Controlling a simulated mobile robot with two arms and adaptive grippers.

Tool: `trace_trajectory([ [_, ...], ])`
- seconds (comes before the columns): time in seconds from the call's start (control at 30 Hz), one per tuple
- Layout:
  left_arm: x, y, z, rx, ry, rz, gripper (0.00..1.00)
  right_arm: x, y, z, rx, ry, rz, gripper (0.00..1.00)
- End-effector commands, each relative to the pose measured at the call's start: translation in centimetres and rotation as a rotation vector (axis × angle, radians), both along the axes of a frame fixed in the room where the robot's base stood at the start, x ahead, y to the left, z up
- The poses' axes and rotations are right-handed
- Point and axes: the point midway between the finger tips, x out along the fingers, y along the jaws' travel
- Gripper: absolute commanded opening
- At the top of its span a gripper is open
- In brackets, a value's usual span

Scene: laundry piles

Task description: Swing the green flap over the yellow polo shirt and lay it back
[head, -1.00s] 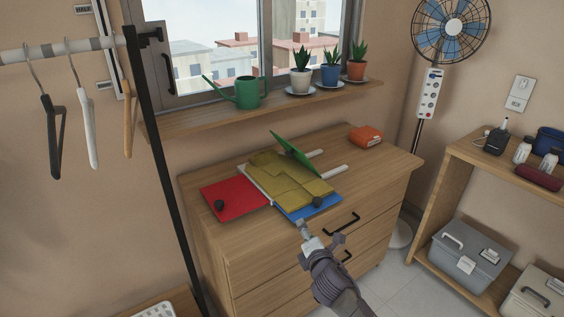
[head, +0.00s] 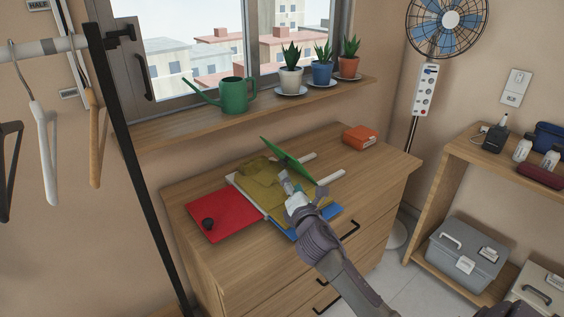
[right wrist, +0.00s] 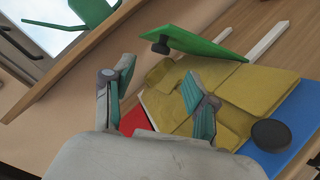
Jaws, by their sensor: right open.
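The green flap (head: 284,151) stands tilted up at the back edge of a folding board on the dresser. In the right wrist view the flap (right wrist: 200,42) shows a dark knob near its left end. The yellow polo shirt (head: 258,178) lies folded on the board, and it also shows in the right wrist view (right wrist: 250,88). My right gripper (head: 286,180) is open and empty above the shirt. In the right wrist view its fingers (right wrist: 158,90) are spread, with the flap beyond them and apart from them. My left gripper is out of view.
The board's red flap (head: 235,210) lies flat at left and its blue flap (right wrist: 292,112) at front, partly behind my arm. An orange box (head: 361,138) sits at the dresser's back right. A watering can (head: 236,95) and potted plants stand on the sill above.

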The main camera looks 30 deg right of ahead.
Motion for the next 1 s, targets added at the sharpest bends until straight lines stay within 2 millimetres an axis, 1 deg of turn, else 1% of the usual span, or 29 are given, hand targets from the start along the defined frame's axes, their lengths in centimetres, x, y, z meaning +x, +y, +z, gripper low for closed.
trace_trajectory([
  [0.03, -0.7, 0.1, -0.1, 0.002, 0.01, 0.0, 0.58, 1.1, -0.4, 0.1, -0.001, -0.002, -0.002, 0.57],
  [0.1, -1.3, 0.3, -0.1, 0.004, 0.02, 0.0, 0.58, 2.6, -1.0, 0.1, -0.001, -0.002, -0.002, 0.57],
  [0.2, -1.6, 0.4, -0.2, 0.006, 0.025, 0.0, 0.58, 4.6, -1.8, 0.1, 0.0, -0.001, -0.002, 0.57],
  [0.4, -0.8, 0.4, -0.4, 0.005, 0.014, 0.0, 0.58, 8.1, -3.0, 0.0, 0.001, 0.0, -0.001, 0.57],
  [0.5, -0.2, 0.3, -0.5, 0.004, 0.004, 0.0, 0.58, 9.2, -3.5, 0.0, 0.0, 0.0, -0.001, 0.57],
  [0.7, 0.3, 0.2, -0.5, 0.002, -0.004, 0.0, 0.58, 10.2, -3.8, 0.0, 0.0, 0.0, 0.0, 0.57],
  [0.93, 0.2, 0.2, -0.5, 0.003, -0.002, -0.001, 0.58, 10.2, -3.8, 0.0, 0.0, 0.0, 0.0, 0.57],
  [0.97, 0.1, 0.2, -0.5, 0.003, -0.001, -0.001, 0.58, 10.2, -3.8, 0.0, 0.0, 0.0, 0.0, 0.56],
  [1.0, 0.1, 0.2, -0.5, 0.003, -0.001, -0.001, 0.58, 10.2, -3.8, 0.0, 0.0, 0.0, 0.0, 0.49],
])
